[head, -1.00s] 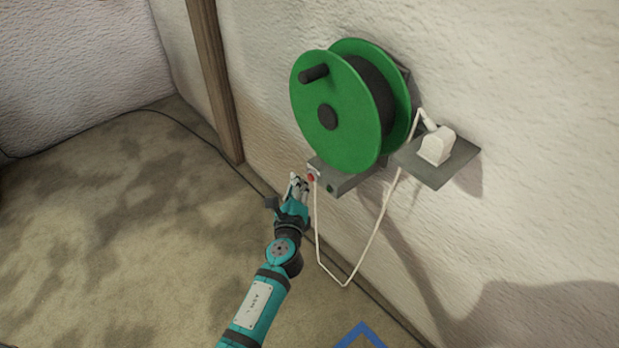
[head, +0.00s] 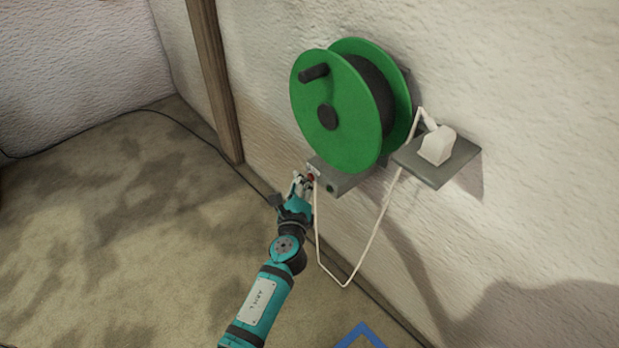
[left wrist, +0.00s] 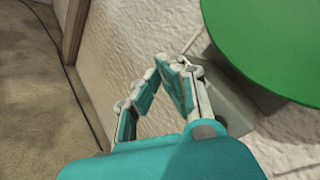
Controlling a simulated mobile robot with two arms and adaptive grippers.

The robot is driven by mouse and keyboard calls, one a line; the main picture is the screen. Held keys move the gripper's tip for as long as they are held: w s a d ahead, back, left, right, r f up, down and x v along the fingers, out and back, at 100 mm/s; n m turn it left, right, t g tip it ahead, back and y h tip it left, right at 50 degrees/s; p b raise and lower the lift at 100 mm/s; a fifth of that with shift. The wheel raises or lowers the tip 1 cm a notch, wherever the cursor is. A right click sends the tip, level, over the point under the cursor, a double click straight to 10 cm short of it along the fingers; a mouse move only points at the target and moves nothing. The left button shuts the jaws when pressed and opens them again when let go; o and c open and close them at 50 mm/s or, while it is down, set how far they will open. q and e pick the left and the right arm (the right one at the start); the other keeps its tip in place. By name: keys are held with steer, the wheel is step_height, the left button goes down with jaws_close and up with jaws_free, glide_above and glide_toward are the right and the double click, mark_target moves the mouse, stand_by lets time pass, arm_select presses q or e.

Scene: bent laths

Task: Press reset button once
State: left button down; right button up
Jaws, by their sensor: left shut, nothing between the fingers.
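A small red button (head: 311,177) sits on the front of a grey box (head: 343,178) under the green reel on the wall. A green button (head: 330,189) is to its right on the same box. My left gripper (head: 303,180) is shut and empty, its fingertips right at the red button; I cannot tell whether they touch it. In the left wrist view the closed fingers (left wrist: 178,66) reach the edge of the grey box (left wrist: 226,104) and hide its buttons. My right gripper is not in view.
The green cable reel (head: 338,115) with a dark crank handle overhangs the box. A grey shelf (head: 437,172) with a white plug (head: 437,146) is at right, and a white cord (head: 368,245) hangs in a loop.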

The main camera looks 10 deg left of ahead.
arm_select(q)
steer(key=shift+w+d, duration=0.3)
steer(key=shift+w, duration=0.1)
stand_by(0.3)
steer(key=shift+s+a, duration=0.1)
steer(key=shift+s, duration=0.05)
steer(key=shift+s+a, duration=0.5)
steer(key=shift+s, duration=0.15)
steer(key=shift+s+a+p, duration=0.3)
steer(key=shift+s+a, duration=0.5)
steer(key=shift+s, duration=0.2)
steer(key=shift+s+a+p, duration=0.25)
steer(key=shift+s+a, duration=0.5)
steer(key=shift+s, duration=0.2)
